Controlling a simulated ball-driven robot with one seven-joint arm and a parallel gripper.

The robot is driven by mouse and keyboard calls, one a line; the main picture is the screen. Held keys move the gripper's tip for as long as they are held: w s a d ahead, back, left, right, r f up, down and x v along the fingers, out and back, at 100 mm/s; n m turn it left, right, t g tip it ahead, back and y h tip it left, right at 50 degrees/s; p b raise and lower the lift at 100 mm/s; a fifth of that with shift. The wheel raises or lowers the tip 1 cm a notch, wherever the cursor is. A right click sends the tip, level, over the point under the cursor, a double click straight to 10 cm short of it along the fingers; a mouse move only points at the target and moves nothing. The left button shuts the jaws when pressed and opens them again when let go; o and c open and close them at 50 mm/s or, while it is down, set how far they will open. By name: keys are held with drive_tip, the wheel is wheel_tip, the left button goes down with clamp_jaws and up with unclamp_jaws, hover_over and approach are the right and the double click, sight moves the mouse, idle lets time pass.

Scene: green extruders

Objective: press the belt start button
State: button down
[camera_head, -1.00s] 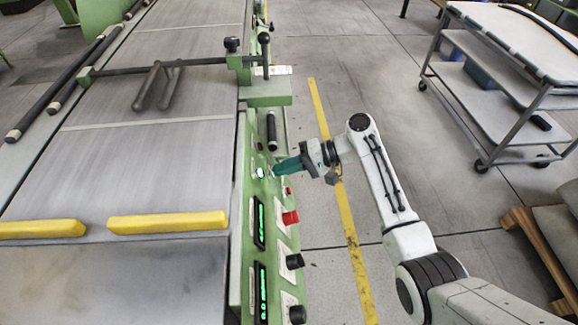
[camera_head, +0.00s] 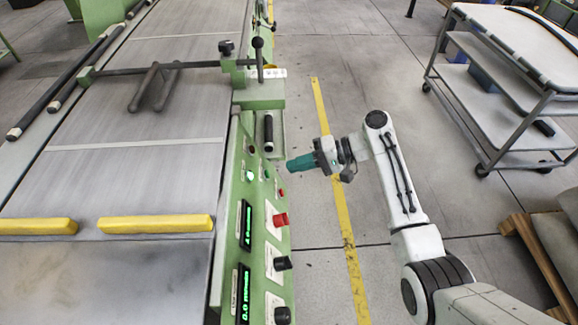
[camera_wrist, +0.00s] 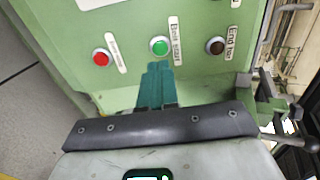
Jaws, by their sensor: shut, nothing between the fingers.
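In the wrist view the fingertips (camera_wrist: 158,66) appear just below the green button. I cannot tell the exact gap.
Knobs (camera_head: 282,263), a larger red switch (camera_head: 281,219) and green-lit displays (camera_head: 246,225) line the panel nearer me. A black handle (camera_head: 268,132) stands beyond the buttons. Yellow bars (camera_head: 155,224) lie across the belt. A grey cart (camera_head: 500,95) stands right; floor between is clear.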

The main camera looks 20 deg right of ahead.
drive_tip(key=v, duration=0.7)
drive_tip(key=shift+d, duration=0.4)
idle(0.3)
drive_tip(key=s+a+f+n+g+h+p, duration=0.1)
drive_tip(key=s+a+f+h, duration=0.2)
drive_tip(key=s+f, duration=0.45)
drive_tip(key=s+a+f+n+g+h+p, duration=0.1)
drive_tip(key=s+a+f+h, duration=0.25)
drive_tip(key=s, duration=0.75)
drive_tip(key=s+d+r+h, duration=0.1)
drive_tip(key=s+d+h, duration=0.1)
drive_tip(key=s, duration=0.3)
drive_tip(key=s+d+r+h+p, duration=0.1)
drive_tip(key=s+d+h, duration=0.1)
drive_tip(key=s, duration=0.4)
drive_tip(key=s+d+r+n+g+h+p, duration=0.1)
drive_tip(key=s+d+h, duration=0.1)
drive_tip(key=s, duration=0.4)
drive_tip(key=shift+s+d+r+h, duration=0.2)
drive_tip(key=shift+d+h, duration=0.15)
